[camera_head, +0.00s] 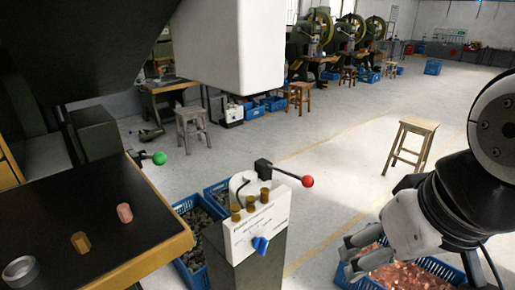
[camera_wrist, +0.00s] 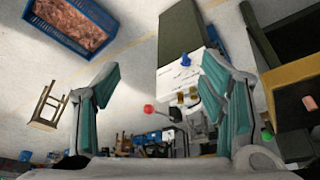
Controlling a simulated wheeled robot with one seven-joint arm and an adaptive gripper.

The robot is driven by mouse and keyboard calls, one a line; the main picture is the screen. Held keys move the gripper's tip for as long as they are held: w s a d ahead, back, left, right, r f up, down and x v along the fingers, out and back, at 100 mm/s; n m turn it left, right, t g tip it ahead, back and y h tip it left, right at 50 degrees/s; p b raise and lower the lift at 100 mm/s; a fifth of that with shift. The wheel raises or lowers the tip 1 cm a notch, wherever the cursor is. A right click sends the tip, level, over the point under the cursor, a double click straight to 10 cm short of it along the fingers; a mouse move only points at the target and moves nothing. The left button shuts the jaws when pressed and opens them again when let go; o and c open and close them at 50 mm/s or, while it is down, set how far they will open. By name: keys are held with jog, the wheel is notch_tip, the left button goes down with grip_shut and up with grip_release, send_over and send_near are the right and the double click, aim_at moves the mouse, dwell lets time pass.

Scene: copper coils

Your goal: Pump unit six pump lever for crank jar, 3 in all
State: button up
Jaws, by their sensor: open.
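The white pump unit (camera_head: 245,225) stands on a grey-green pedestal. Its black lever ends in a red ball (camera_head: 307,181) and sticks out to the right. A blue knob (camera_head: 261,245) is on its front and several brass fittings (camera_head: 250,202) are on top. My gripper (camera_head: 352,257) is at the lower right, open and empty, apart from the lever. In the wrist view, the red ball (camera_wrist: 148,109) shows between the open fingers, farther off, and the pump unit (camera_wrist: 172,82) is partly behind the right finger. I cannot read a unit number or identify a crank jar.
A dark table (camera_head: 80,210) at left holds a brass piece (camera_head: 80,242), a copper piece (camera_head: 124,212) and a metal cup (camera_head: 20,270). A green-ball lever (camera_head: 159,158) is beyond it. A blue crate of copper pieces (camera_head: 440,266) lies below my gripper; a wooden stool (camera_head: 418,128) stands behind.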

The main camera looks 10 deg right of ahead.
grip_shut()
dwell(1.2)
